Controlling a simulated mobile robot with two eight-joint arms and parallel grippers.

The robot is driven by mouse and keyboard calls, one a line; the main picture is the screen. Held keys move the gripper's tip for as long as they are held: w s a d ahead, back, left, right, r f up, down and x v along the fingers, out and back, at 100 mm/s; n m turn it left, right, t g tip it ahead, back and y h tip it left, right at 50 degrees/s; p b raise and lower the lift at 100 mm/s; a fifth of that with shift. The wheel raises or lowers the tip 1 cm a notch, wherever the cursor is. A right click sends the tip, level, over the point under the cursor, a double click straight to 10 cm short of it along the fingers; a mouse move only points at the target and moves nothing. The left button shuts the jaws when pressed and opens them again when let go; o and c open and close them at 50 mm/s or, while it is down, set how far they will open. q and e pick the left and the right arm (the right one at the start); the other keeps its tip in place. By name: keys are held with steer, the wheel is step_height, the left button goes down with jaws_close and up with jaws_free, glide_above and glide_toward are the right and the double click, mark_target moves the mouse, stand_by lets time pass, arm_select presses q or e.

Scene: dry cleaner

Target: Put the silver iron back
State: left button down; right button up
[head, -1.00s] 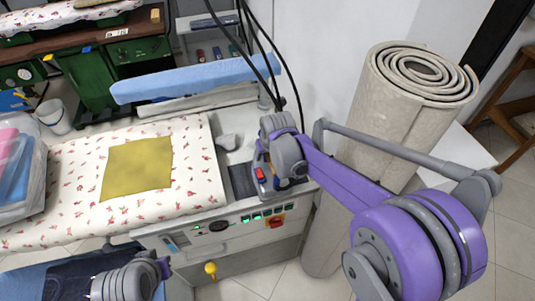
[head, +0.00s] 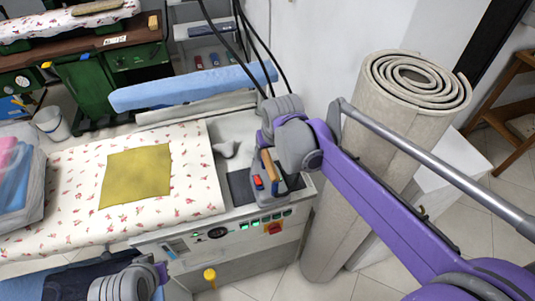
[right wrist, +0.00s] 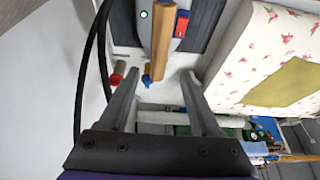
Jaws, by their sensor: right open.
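The silver iron (head: 277,187) has a wooden handle and a red and a blue button. It stands at the right end of the ironing table, on a dark ribbed pad (head: 239,187). In the right wrist view its handle (right wrist: 163,42) points between my open fingers (right wrist: 160,78). The right gripper looks empty and apart from the iron. In the head view my right wrist is just above and behind the iron and hides the fingers. My left arm's end (head: 125,286) shows at the bottom left, its fingers not clear.
The padded board (head: 70,181) carries a yellow cloth (head: 136,176). A blue padded arm (head: 195,86) and black hoses (head: 254,45) stand behind the iron. A rolled carpet (head: 370,140) stands close to the right.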

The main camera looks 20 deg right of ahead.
steer(key=shift+s+r, duration=0.2)
steer(key=shift+r, duration=0.15)
steer(key=s+d+f, duration=0.1)
steer(key=s+f, duration=0.1)
steer(key=s, duration=0.5)
steer(key=s+d+f+t, duration=0.1)
steer(key=s+f, duration=0.2)
steer(key=s, duration=0.4)
steer(key=s+f, duration=0.2)
steer(key=s, duration=0.5)
steer(key=shift+d+f, duration=0.4)
